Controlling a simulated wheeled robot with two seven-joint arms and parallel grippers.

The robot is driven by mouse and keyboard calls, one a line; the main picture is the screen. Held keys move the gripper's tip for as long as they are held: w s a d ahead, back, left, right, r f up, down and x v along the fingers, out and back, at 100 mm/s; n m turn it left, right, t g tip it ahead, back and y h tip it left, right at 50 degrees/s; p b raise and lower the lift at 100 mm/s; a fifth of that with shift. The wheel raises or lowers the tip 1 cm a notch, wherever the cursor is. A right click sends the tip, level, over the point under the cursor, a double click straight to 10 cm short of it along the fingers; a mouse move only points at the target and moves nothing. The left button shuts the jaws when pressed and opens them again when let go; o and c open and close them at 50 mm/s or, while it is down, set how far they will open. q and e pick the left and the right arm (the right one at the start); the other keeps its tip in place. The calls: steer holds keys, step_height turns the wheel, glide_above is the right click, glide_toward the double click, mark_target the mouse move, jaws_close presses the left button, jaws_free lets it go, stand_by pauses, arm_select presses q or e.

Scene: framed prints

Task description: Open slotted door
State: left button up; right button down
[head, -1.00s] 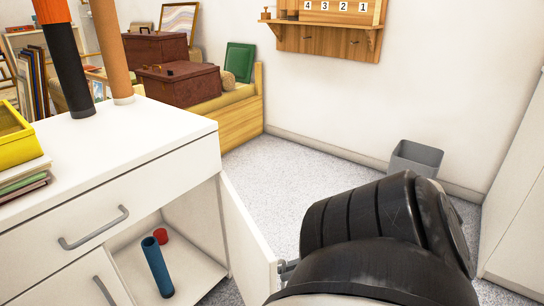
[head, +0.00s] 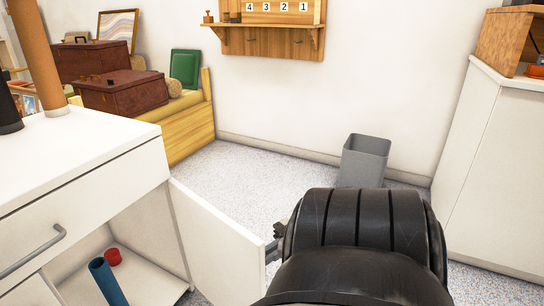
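The white cabinet door (head: 222,240) stands swung out from the right side of the white cabinet (head: 75,195), with its inner face toward me. I see no slots on this face. A small part of the door's handle shows at its free edge (head: 271,250). My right arm comes in from the bottom right, and its thick black wrist hides most of my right gripper (head: 280,232). A dark bit of the gripper shows beside the handle. Whether its fingers are closed on the handle is hidden. My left gripper is out of view.
Inside the cabinet are a blue tube (head: 107,282) and a red cylinder (head: 113,257). A drawer handle (head: 35,253) is above. A grey bin (head: 364,160) stands by the wall. A white cupboard (head: 498,165) is at the right. Carpet (head: 250,185) beyond the door is clear.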

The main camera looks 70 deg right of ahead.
steer(key=shift+w+d+r, duration=0.1)
steer(key=shift+w+d, duration=0.1)
steer(key=shift+w, duration=0.2)
steer(key=shift+w+d+r, duration=0.1)
steer(key=shift+w+d, duration=0.05)
steer(key=shift+w, duration=0.25)
steer(key=c, duration=1.8)
jaws_free()
steer(key=shift+o, duration=1.3)
steer(key=shift+w+f, duration=0.1)
steer(key=shift+w, duration=0.05)
